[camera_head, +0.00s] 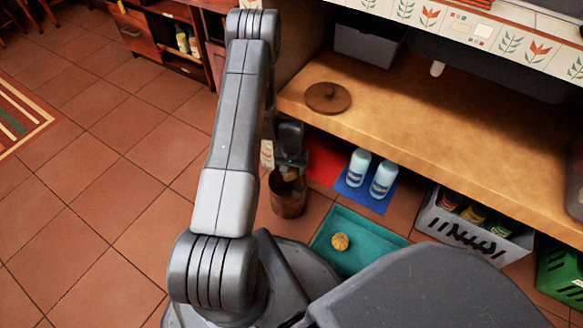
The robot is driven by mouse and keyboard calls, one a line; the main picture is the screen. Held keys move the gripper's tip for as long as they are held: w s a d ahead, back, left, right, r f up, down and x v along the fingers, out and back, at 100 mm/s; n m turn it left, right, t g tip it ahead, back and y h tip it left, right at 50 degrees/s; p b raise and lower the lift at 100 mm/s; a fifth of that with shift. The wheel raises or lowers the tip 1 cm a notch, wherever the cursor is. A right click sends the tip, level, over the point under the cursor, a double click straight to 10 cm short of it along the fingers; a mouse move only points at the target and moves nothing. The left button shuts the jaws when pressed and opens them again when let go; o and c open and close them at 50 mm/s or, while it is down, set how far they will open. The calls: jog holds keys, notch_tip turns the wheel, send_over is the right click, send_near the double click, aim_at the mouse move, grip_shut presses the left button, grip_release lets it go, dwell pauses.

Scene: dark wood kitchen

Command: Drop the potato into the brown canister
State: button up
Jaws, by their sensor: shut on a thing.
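The brown canister (288,203) stands upright on the tiled floor, just left of the teal tray. My gripper (290,172) points down at the canister's open mouth and is shut on the potato (291,176). Only a small tan-brown part of the potato shows between the fingers. The potato is over or just inside the canister's rim; I cannot tell how deep it is.
A teal tray (372,233) holds a round yellow-orange item (340,241). Two pale blue bottles (370,174) stand on a blue mat (354,197). A grey crate (432,218) is to the right. A round brown lid (327,97) lies on the wooden shelf (400,115). The left floor is clear.

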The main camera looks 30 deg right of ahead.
aim_at(291, 174)
jog(key=shift+f+b, duration=0.45)
jog(key=shift+f, duration=1.05)
jog(key=o, duration=1.2)
jog(key=shift+o, duration=0.2)
jog(key=shift+r, duration=0.1)
notch_tip(291, 174, up, 14)
jog(key=p, duration=0.4)
jog(key=shift+f, duration=0.2)
